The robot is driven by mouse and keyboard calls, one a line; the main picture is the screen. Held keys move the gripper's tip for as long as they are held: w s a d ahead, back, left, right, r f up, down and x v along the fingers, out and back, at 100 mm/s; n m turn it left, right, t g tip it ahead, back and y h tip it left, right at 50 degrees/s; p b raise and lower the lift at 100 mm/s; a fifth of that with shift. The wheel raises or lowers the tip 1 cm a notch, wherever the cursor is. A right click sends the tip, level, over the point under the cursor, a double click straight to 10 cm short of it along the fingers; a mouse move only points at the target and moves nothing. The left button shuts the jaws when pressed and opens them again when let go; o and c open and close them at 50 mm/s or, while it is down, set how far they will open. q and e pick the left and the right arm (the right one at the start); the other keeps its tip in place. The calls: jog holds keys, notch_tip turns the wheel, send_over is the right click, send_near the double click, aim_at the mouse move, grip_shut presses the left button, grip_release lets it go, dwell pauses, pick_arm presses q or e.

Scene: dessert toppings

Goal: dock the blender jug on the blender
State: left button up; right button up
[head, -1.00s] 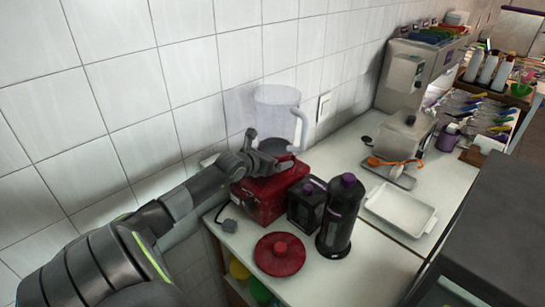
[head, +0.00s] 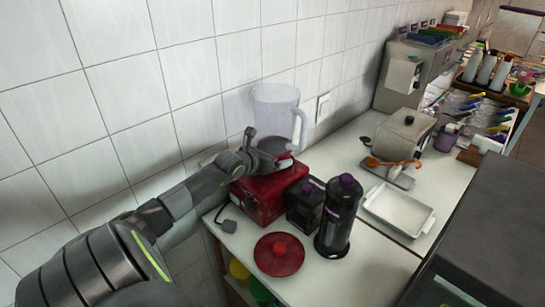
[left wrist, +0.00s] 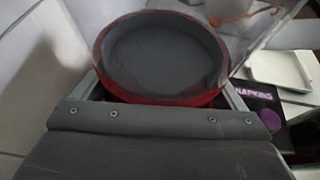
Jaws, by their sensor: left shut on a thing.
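The blender jug (head: 274,107) is a clear, upright jug with its handle on the right and a dark bottom. It is over the red blender base (head: 262,203), which stands on the counter by the wall. My left gripper (head: 265,153) comes in from the left and is shut on the jug low down. In the left wrist view the jug's round grey bottom (left wrist: 162,55) is close in front of my gripper, with a red rim around it. My gripper hides the join, so I cannot tell whether the jug is seated on the base. My right gripper is not in view.
A red lid (head: 279,254) lies on the counter in front of the base. A black napkin box (head: 305,203) and a dark bottle (head: 338,218) stand close to the base's right. A white tray (head: 399,209) lies further right. The tiled wall is close behind.

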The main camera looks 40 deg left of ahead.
pick_arm(q)
jog(key=shift+f+b, duration=0.3)
jog(key=shift+f, duration=0.05)
dwell(0.4)
jog(key=shift+s+f+b, duration=0.1)
jog(key=shift+f+b, duration=0.2)
jog(key=shift+f, duration=0.1)
jog(key=shift+s+f, duration=0.1)
jog(key=shift+f, duration=0.15)
jog(key=shift+r, duration=0.15)
jog(key=shift+r+p, duration=0.3)
jog(key=shift+p, duration=0.25)
jog(key=shift+r, duration=0.1)
jog(key=shift+w+r, duration=0.25)
jog(key=shift+r, duration=0.2)
jog(key=shift+p, duration=0.4)
